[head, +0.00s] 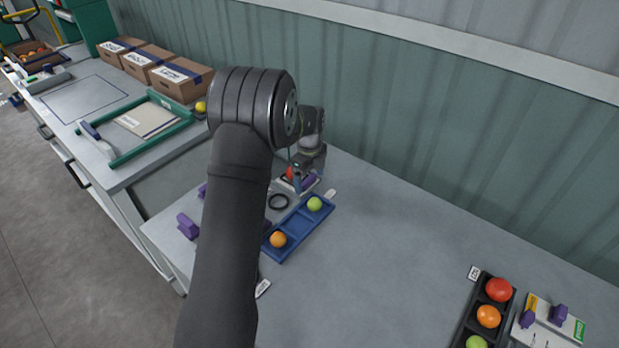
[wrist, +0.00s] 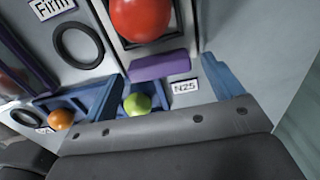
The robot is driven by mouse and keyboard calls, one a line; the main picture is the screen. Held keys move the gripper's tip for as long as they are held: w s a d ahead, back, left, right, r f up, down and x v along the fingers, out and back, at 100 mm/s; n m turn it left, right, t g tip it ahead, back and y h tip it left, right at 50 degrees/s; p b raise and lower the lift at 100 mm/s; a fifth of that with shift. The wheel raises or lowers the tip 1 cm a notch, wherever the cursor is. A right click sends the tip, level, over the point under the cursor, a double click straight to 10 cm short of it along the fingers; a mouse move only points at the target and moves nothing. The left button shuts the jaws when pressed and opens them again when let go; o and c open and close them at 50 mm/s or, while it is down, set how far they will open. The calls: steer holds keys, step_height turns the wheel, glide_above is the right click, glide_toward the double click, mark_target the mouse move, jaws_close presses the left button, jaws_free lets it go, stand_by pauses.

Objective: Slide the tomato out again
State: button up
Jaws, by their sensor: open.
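A red tomato (wrist: 140,18) sits in a dark square recess of a pale fixture in the wrist view. Only a sliver of this tomato (head: 290,173) shows in the head view. A purple block (wrist: 163,64) stands at the recess's near edge; it also shows in the head view (head: 309,182). My gripper (head: 309,176) is over the fixture, open. In the wrist view its two blue fingers (wrist: 166,88) stand apart to either side of the purple block. I cannot tell whether either finger touches the block.
A blue tray (head: 290,228) nearby holds an orange and a green tomato. A dark ring (head: 278,202) and a "Firm" label (wrist: 52,8) lie beside the fixture. A black tray (head: 474,315) with tomatoes is at right. The table between is clear; a corrugated wall stands behind.

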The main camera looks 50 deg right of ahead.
step_height(320, 180, up, 17)
stand_by(0.4)
step_height(320, 180, down, 17)
steer(key=shift+r, duration=0.15)
steer(key=shift+w+f, duration=0.15)
steer(key=shift+f, duration=0.2)
steer(key=shift+w, duration=0.1)
steer(key=shift+r, duration=0.1)
stand_by(0.4)
